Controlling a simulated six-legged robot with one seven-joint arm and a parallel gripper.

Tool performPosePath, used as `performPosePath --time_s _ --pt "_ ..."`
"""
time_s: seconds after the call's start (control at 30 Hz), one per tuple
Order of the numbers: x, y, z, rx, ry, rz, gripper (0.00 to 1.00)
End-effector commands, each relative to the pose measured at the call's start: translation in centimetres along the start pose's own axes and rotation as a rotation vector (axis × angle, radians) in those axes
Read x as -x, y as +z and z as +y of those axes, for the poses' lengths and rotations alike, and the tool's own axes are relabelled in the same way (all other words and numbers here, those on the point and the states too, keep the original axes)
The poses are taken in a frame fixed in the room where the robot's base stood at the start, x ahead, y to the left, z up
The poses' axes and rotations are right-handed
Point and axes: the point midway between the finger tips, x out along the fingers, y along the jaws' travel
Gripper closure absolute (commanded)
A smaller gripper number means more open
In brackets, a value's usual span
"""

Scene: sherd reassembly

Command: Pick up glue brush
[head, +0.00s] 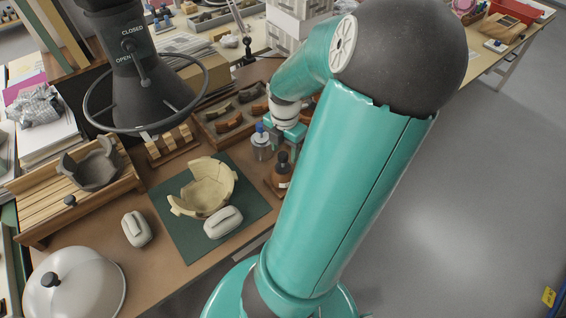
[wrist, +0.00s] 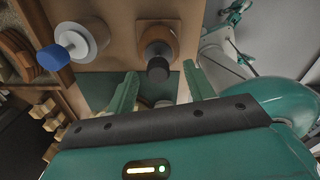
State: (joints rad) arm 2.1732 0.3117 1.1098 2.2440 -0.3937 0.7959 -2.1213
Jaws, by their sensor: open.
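A brown bottle with a black cap (head: 282,172) stands on a small wooden base near the table's right edge; it also shows in the wrist view (wrist: 158,42). I cannot tell whether its black top is the glue brush's handle; no separate brush is clear. A pale jar with a blue cap (head: 262,146) stands behind it, and to its left in the wrist view (wrist: 80,42). My gripper (wrist: 160,70) is open, its fingers apart with the black cap between them in the picture. No contact shows. In the head view my arm partly hides the gripper.
A cream bowl of joined sherds (head: 202,185) sits on a dark green mat (head: 176,232) with a white block (head: 223,222) beside it. A wooden tray of sherds (head: 207,138) lies behind. A dark vessel (head: 92,165) rests on a slatted rack at left. Floor is free at right.

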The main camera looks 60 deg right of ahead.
Motion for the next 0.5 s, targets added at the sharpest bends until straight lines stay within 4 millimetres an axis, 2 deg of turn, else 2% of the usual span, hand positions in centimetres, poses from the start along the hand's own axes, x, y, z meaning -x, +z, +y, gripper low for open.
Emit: performPosePath --time_s 0.17,0.4,0.5 --pt "-1.5 -0.3 0.2 0.005 0.001 0.003 0.47" --pt "-4.7 -0.5 0.4 0.004 0.001 0.002 0.47" --pt "-5.2 -0.4 0.3 0.003 0.000 0.000 0.47"
